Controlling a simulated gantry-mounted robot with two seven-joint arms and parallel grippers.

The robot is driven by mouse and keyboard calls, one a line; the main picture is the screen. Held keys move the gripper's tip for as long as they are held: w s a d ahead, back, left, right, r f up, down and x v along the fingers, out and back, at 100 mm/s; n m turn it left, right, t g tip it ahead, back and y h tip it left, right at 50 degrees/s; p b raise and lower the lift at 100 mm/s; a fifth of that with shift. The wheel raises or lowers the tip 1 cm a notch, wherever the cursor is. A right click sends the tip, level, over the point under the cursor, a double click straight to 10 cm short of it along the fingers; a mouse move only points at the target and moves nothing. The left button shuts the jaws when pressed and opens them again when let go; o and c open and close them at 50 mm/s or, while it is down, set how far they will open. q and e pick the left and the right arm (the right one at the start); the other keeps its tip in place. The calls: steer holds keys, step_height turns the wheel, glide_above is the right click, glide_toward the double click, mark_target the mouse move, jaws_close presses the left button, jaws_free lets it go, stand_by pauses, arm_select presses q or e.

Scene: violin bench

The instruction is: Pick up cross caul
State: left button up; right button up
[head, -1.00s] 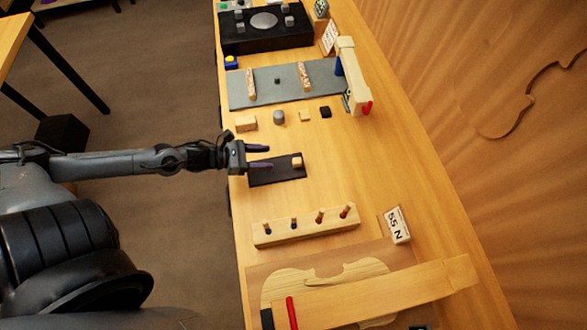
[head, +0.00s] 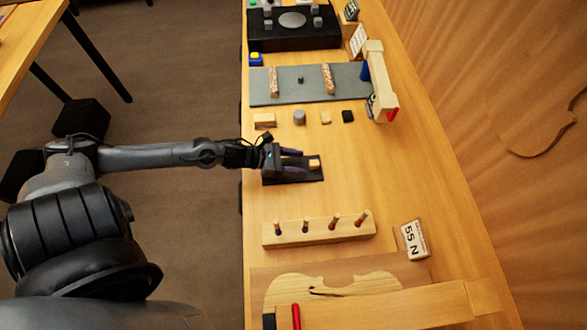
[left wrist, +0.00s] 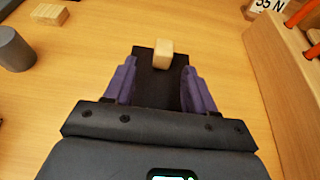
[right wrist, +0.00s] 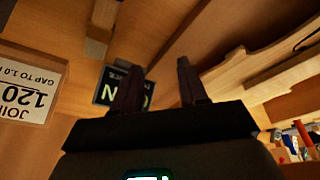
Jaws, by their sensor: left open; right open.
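A small pale wooden block (head: 314,164) sits on a flat dark pad (head: 310,178) on the bench; I cannot tell for certain whether this is the cross caul. In the left wrist view the block (left wrist: 163,54) stands upright just beyond the fingertips, roughly centred between them. My left gripper (head: 303,161) is open and empty, with its purple fingers over the pad. My right gripper (right wrist: 160,69) is open and empty in the right wrist view, and is outside the head view. A long wooden beam (head: 400,308) lies across the violin plate (head: 340,283) at the front.
A peg rack (head: 318,235) and a "55 N" sign (head: 414,240) stand in front of the pad. Behind it are a tan block (head: 265,121), a grey cylinder (head: 299,118) and a grey mat (head: 300,97). Bench right of the pad is clear.

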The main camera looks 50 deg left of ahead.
mark_target(310, 163)
arm_select(q)
steer(key=x, duration=0.4)
steer(key=shift+d+r, duration=0.15)
steer(key=shift+r, duration=0.25)
steer(key=shift+w+d+f, duration=0.2)
steer(key=shift+w+d, duration=0.05)
steer(key=shift+w, duration=0.1)
jaws_close()
